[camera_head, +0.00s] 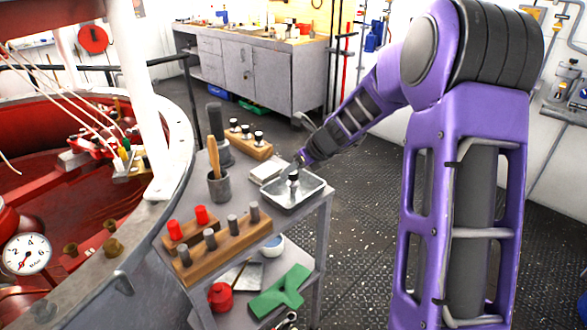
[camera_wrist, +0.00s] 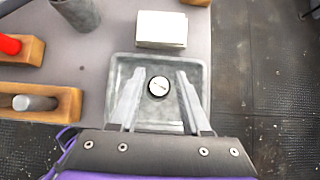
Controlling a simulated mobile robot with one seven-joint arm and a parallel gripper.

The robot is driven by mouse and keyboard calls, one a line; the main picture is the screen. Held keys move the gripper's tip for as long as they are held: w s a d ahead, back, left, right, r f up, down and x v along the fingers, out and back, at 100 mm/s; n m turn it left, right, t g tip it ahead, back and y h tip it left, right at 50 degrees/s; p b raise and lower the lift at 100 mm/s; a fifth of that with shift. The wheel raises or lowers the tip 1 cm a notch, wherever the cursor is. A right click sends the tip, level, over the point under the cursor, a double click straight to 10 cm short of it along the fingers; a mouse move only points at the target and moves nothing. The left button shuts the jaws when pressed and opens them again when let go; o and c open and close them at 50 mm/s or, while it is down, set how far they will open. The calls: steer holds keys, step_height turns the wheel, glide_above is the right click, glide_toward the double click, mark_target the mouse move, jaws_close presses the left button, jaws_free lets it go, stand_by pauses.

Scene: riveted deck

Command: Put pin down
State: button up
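A pin with a dark round rim and pale top (camera_wrist: 158,87) stands, seemingly upright, in a shallow grey metal tray (camera_wrist: 194,66). In the head view the pin (camera_head: 293,179) shows near the middle of the tray (camera_head: 283,203), at the right side of the cart top. My gripper (camera_wrist: 160,74) points down over the tray. Its two fingers are spread on either side of the pin, with a visible gap on each side. In the head view my gripper (camera_head: 300,160) is at the tray's back edge and its fingers are hard to make out.
A white block (camera_wrist: 162,29) lies just behind the tray. Wooden racks with grey pins (camera_head: 222,248) and red-topped pins (camera_head: 190,229) stand at the cart's front. A cup with a wooden-handled tool (camera_head: 218,187) and a rack of black-and-silver pieces (camera_head: 248,143) stand left and behind.

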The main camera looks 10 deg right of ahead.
steer(key=shift+o, duration=0.8)
steer(key=shift+r, duration=0.25)
steer(key=p+v, duration=0.2)
steer(key=v, duration=1)
steer(key=shift+p, duration=0.3)
steer(key=shift+f, duration=0.1)
